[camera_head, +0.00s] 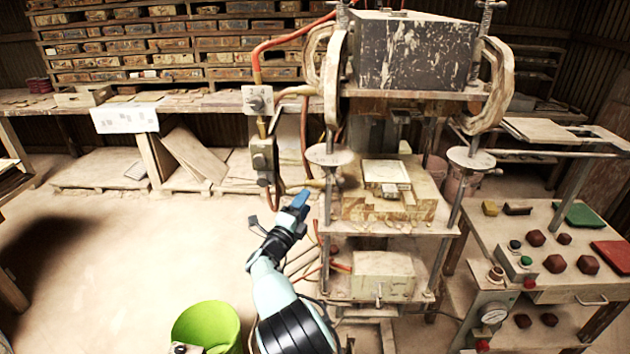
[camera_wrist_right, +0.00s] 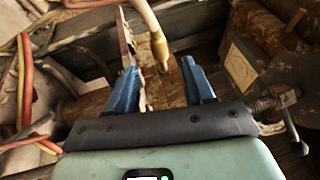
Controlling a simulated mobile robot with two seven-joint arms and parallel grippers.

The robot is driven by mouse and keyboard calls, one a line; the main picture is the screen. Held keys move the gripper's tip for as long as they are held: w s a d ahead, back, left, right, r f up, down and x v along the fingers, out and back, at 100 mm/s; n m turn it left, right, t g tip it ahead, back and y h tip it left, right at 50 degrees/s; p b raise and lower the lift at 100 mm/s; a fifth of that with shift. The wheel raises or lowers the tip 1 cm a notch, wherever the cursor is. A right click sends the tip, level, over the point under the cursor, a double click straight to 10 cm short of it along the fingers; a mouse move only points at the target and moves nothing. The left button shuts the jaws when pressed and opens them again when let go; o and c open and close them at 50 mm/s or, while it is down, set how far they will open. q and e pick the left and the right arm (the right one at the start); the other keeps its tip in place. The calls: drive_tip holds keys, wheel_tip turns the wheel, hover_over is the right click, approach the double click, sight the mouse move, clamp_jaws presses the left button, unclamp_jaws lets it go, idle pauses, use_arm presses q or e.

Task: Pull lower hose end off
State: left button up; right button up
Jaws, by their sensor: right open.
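My right gripper (camera_head: 301,197), with blue fingers, is beside the left post of the press, at about the height of its middle platform. In the right wrist view the gripper (camera_wrist_right: 160,68) is open, with one finger on each side of a brass-coloured hose end (camera_wrist_right: 160,50). A tan hose (camera_wrist_right: 146,14) runs down into this end from the top of the picture. The end lies at or just beyond the fingertips; I cannot tell whether a finger touches it. In the head view a pale hose fitting (camera_head: 312,183) shows right by the fingertips.
The press's middle platform (camera_head: 350,228) and a round plate (camera_head: 329,155) on its post stand close to the gripper. Red hoses (camera_wrist_right: 25,90) lie at the left of the wrist view. A green bin (camera_head: 208,328) stands on the floor. The floor at left is clear.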

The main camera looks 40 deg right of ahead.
sight(313, 186)
drive_tip(key=p+x, duration=0.3)
drive_tip(key=x, duration=0.5)
drive_tip(key=shift+w+r, duration=0.2)
drive_tip(key=shift+w, duration=0.1)
drive_tip(key=shift+w+d+f, duration=0.1)
drive_tip(key=shift+w+d, duration=0.15)
drive_tip(key=shift+d, duration=0.35)
use_arm(q)
drive_tip(key=w+r, duration=0.5)
drive_tip(key=shift+w+r+t, duration=0.15)
drive_tip(key=shift+w+t, duration=0.15)
drive_tip(key=shift+t, duration=0.1)
use_arm(e)
drive_tip(key=shift+s, duration=0.15)
